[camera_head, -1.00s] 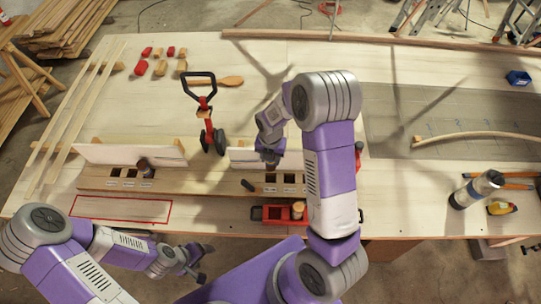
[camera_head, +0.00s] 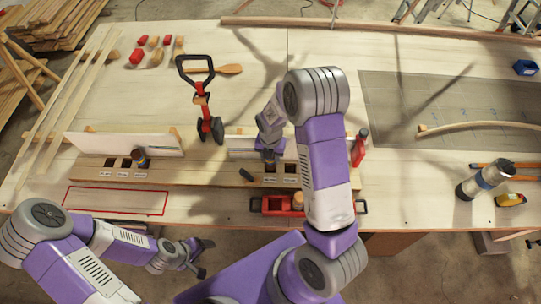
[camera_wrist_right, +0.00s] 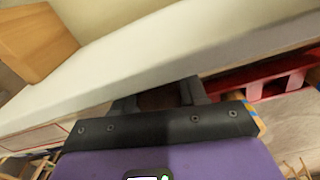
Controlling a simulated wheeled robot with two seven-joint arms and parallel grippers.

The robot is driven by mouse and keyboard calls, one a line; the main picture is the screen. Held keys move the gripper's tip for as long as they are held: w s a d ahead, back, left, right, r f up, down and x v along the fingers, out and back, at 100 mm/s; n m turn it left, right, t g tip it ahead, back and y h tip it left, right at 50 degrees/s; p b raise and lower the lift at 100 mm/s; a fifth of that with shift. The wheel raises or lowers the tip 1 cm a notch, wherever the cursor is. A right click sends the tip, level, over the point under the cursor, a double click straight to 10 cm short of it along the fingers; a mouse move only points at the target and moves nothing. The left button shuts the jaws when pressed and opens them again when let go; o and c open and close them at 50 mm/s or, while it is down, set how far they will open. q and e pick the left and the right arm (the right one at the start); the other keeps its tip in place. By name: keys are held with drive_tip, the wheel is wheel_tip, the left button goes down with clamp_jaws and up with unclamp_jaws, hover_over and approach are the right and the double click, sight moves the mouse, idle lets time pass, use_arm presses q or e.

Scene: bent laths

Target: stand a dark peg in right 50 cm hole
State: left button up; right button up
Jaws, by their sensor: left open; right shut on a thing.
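A long wooden board (camera_head: 190,176) with dark square holes and small labels lies across the table, the labels too small to read. Its right group of holes (camera_head: 290,168) is partly under my right gripper (camera_head: 268,156), which is shut just above the board there. Whatever it holds is mostly hidden; a dark brown patch (camera_wrist_right: 160,98) shows between its fingers in the wrist view. My left gripper (camera_head: 206,258) is open and empty near the table's front edge.
White upright panels (camera_head: 125,143) stand behind the board. A red tray (camera_head: 272,205) sits in front of its right end. A black-and-red handled tool (camera_head: 203,100) stands behind.

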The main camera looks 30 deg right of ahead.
drive_tip(key=shift+f, duration=0.15)
drive_tip(key=shift+f+b, duration=0.35)
drive_tip(key=shift+b, duration=0.1)
drive_tip(key=shift+f+b, duration=0.9)
drive_tip(key=shift+f, duration=0.15)
drive_tip(key=o, duration=1.2)
drive_tip(key=shift+r, duration=0.1)
drive_tip(key=shift+r+p, duration=3.35)
drive_tip(key=shift+r, duration=1.2)
drive_tip(key=shift+f, duration=0.1)
